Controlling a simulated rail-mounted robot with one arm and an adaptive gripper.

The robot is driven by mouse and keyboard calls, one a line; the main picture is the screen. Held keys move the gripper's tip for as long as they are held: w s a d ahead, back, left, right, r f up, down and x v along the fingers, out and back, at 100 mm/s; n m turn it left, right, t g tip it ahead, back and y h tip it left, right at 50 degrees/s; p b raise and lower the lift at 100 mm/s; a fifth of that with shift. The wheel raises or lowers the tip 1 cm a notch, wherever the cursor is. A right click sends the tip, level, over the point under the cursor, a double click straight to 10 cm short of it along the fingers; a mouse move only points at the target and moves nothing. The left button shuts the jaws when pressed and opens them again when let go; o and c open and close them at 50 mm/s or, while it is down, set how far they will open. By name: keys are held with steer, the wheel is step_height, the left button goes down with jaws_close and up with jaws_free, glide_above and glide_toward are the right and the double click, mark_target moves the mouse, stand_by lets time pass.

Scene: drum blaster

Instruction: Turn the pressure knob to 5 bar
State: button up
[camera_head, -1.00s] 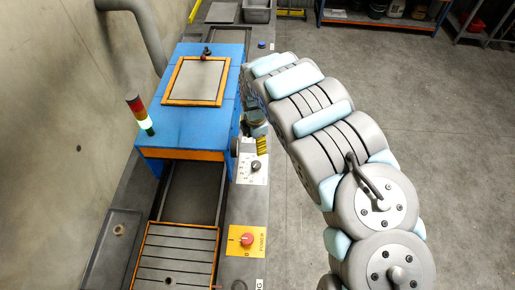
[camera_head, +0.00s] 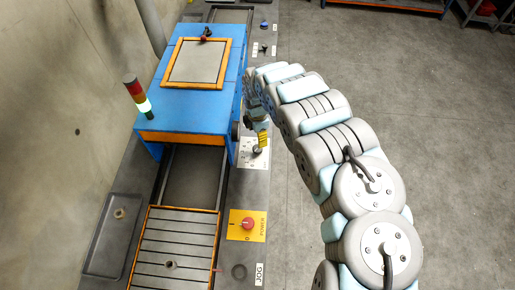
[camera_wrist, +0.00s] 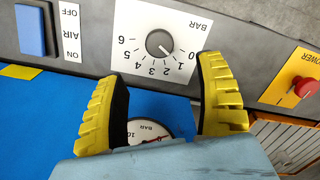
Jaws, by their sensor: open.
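The pressure knob (camera_wrist: 159,43) is a small dark grey round knob on a white BAR scale plate (camera_wrist: 127,55) numbered 0 to 6. Its light pointer mark appears to face near the 1, at the low end. In the head view the knob (camera_head: 258,151) sits on the grey panel beside the blue machine. My gripper (camera_wrist: 170,85) is open, with its yellow ribbed fingers either side of and below the knob in the wrist view; they look apart from it. A round BAR gauge (camera_wrist: 148,131) with a red needle is partly hidden behind my gripper.
A blue AIR switch (camera_wrist: 31,30) is on one side of the knob, and a red POWER knob (camera_head: 247,224) on a yellow plate on the other. The blue machine (camera_head: 195,105) stands close by. Open floor (camera_head: 430,130) lies to the right.

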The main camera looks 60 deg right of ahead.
mark_target(257, 148)
steer(key=shift+f+b, duration=0.4)
steer(key=shift+f, duration=4.45)
steer(key=c, duration=1.2)
